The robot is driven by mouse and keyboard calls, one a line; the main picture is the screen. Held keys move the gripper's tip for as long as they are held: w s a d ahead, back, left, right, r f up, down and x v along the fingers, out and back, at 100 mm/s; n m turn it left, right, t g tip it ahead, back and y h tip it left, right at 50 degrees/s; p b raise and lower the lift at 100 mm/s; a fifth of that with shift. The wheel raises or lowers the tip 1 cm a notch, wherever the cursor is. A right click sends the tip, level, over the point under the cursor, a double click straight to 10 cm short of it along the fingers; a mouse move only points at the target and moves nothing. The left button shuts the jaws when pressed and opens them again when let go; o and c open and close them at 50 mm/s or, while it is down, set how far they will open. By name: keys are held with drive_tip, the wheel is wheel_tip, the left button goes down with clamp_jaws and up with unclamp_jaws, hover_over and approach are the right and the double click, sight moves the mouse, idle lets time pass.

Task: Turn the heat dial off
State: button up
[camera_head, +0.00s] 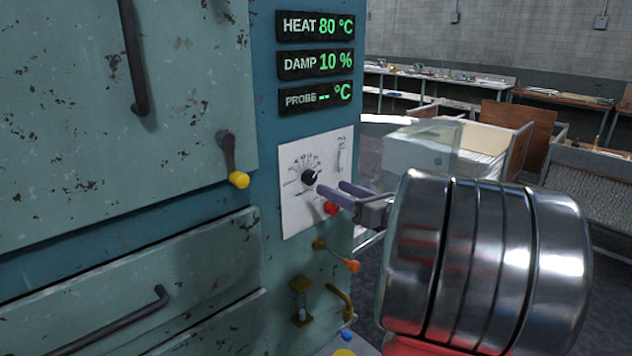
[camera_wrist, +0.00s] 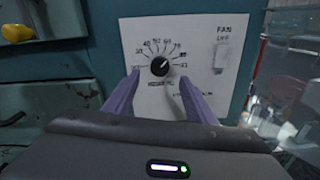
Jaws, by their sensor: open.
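The heat dial (camera_head: 309,177) is a small black knob on a white panel (camera_head: 290,215) with a printed scale around it. In the wrist view the dial (camera_wrist: 159,66) sits near the middle, and its white pointer mark appears to point up and to the right. My gripper (camera_head: 330,190) is open, with its purple fingers reaching toward the panel. In the wrist view my gripper (camera_wrist: 157,92) has a finger to each side and just below the dial. The fingers hold nothing, and I cannot tell whether the tips touch the panel. The heat display (camera_head: 316,26) reads 80 °C.
A fan switch (camera_wrist: 222,52) is on the panel's right. A red button (camera_head: 331,208) is under my gripper. A yellow-knobbed lever (camera_head: 238,179) is left of the panel, and an orange-tipped lever (camera_head: 352,265) is below. Glassy clear sheets (camera_head: 432,145) stand right of the cabinet.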

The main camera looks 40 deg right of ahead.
sight(312, 178)
drive_tip(key=w, duration=0.8)
drive_tip(key=shift+a, duration=0.1)
drive_tip(key=shift+s, duration=0.1)
drive_tip(key=c, duration=1)
drive_tip(key=shift+c, duration=0.2)
